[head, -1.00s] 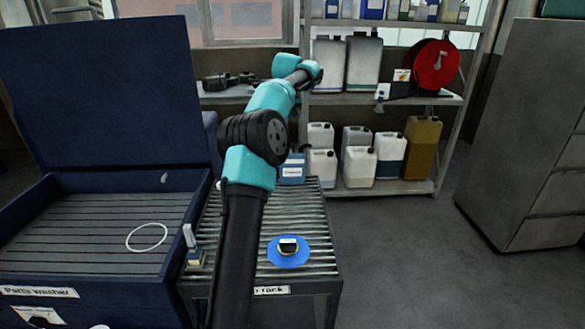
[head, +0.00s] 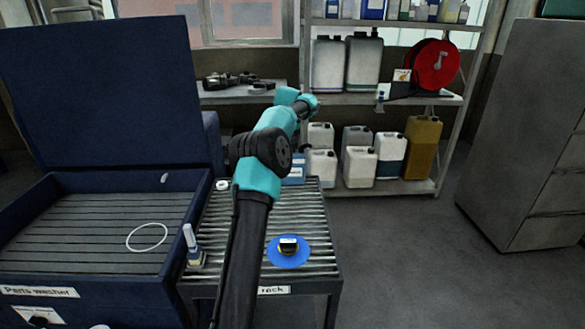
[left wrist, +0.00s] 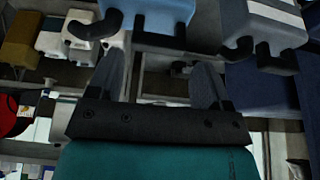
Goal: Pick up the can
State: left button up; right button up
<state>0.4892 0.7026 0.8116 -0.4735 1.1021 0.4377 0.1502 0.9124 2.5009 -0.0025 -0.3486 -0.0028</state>
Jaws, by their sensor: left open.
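A blue can with a pale label (head: 293,172) stands at the far end of the slatted rack, partly hidden by my arm. In the left wrist view, which is upside down, a light-blue can (left wrist: 150,12) with black fittings is cut by the top edge, beyond the fingertips. A second blue and white can (left wrist: 265,25) shows to its right. I cannot tell for sure which matches the head view. My left gripper (left wrist: 158,80) is open, with nothing seen between its fingers. In the head view my arm hides it. My right gripper is not in view.
The rack (head: 315,225) also holds a blue disc with a dark item (head: 289,249) and a white-necked bottle (head: 194,246). A parts washer (head: 90,284) with raised lid stands left. Shelving with several jerrycans (head: 421,150) stands behind. Floor at right is clear.

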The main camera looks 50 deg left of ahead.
pick_arm(q)
jog(key=shift+x, duration=2.6)
jog(key=shift+w, duration=0.1)
jog(key=shift+c, duration=0.3)
jog(key=c, duration=0.7)
jog(key=shift+r, duration=0.2)
jog(key=shift+c, duration=0.4)
